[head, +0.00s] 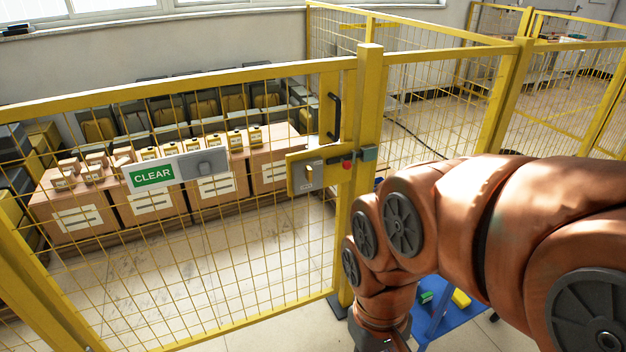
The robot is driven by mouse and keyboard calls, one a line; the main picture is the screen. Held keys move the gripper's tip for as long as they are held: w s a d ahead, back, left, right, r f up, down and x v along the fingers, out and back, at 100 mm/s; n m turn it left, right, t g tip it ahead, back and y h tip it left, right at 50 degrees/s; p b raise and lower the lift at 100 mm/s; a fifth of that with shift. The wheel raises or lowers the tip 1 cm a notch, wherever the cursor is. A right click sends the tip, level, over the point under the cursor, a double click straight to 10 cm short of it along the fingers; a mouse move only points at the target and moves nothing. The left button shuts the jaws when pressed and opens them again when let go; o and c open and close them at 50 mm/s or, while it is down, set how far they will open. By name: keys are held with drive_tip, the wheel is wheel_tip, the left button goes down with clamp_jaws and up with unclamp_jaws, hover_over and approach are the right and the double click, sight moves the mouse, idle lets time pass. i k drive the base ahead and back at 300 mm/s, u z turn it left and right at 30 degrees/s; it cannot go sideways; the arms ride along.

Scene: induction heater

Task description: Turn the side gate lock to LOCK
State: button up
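The side gate (235,75) is a yellow frame with wire mesh, and it looks closed against the yellow post (366,95). A yellow lock plate (297,188) sits at the gate's right edge. It carries a grey lock box (312,174) with a small light knob, whose setting is too small to read. A red button (347,165) and a grey latch block (368,153) are to its right. My orange arm comes in from the right and bends down in front of the post. Its end leaves the bottom edge, so my gripper's fingers do not show.
A black handle (334,117) is above the lock. Behind the fence stand cardboard boxes (150,212). A blue surface (445,322) with small blocks lies below my arm.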

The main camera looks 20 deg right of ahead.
sight(308, 171)
drive_tip(key=k, duration=0.25)
drive_tip(key=u, duration=0.85)
drive_tip(key=i, duration=0.55)
drive_tip(key=z, duration=0.05)
